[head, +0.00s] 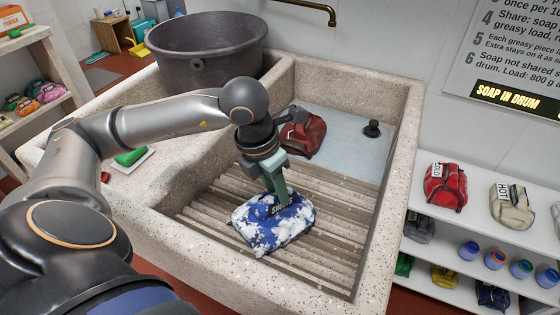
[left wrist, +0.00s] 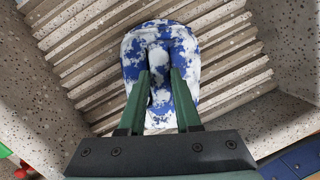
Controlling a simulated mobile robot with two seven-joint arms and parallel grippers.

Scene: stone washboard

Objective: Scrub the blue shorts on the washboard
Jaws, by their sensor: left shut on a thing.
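The blue shorts (head: 262,232) lie folded on the ridged stone washboard (head: 335,250), with white patches like foam over them. They also show in the left wrist view (left wrist: 158,45), spread on the ridges (left wrist: 98,65). My left gripper (head: 277,203) points down onto the shorts from above and is shut on them. In the left wrist view its two green fingers (left wrist: 160,88) are on the shorts, with cloth between them. The exact grip is partly hidden by the fingers. My right gripper is in neither view.
A red folded garment (head: 303,135) lies in the basin beyond the ridges, near a black plug (head: 372,129). A speckled stone rim (head: 400,170) walls the washboard. A grey tub (head: 206,45) stands at the back left. A green soap bar (head: 130,157) lies left of the washboard.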

